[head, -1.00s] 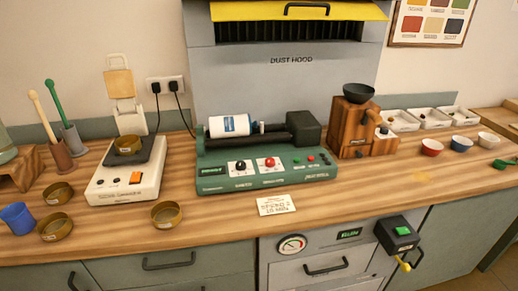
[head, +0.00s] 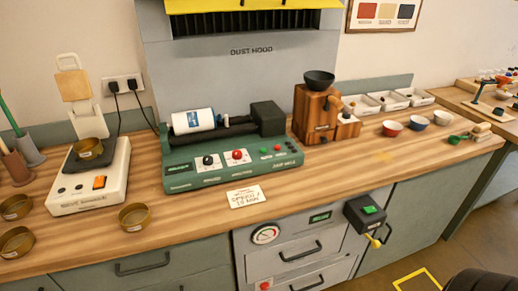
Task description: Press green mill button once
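The green mill (head: 235,178) stands on the wooden worktop in the head view, in front of the dust hood. A white jar (head: 194,120) lies on its side on top of it. The buttons are very small in this view, and I cannot tell whether any is pressed. Neither of my grippers is in view.
A white scale (head: 92,192) with a brass pan stands left of the mill. A wooden grinder (head: 313,118) stands to its right. A card (head: 245,196) lies in front.

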